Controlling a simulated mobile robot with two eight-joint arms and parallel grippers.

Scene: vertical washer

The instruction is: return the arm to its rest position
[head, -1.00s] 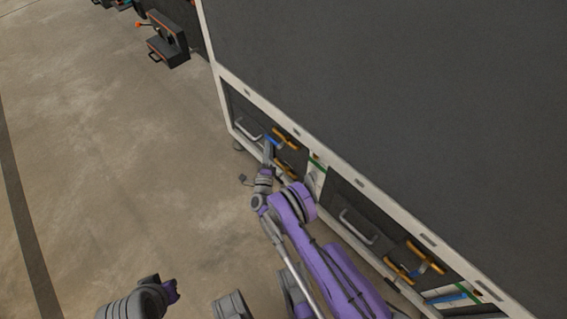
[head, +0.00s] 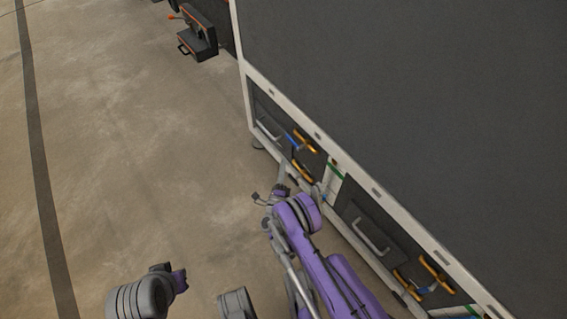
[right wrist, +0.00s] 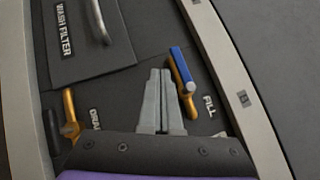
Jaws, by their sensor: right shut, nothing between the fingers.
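My right gripper (head: 284,173) is at the end of the purple right arm, beside the lower left compartment of the washer (head: 400,110). In the right wrist view its grey fingers (right wrist: 158,75) are together and empty. They point at a dark panel between a yellow valve with a blue handle (right wrist: 180,68), by the FILL label, and a yellow valve (right wrist: 70,115) at the left, by a partly hidden label. I cannot tell how far the fingertips are from the panel. The left gripper is not clearly in view.
The WASH FILTER cover (right wrist: 85,40) has a metal handle. A second compartment with a handle (head: 369,235) and yellow valves (head: 436,273) lies along the washer's base. A dark case (head: 198,38) stands at the upper left. The floor to the left is open.

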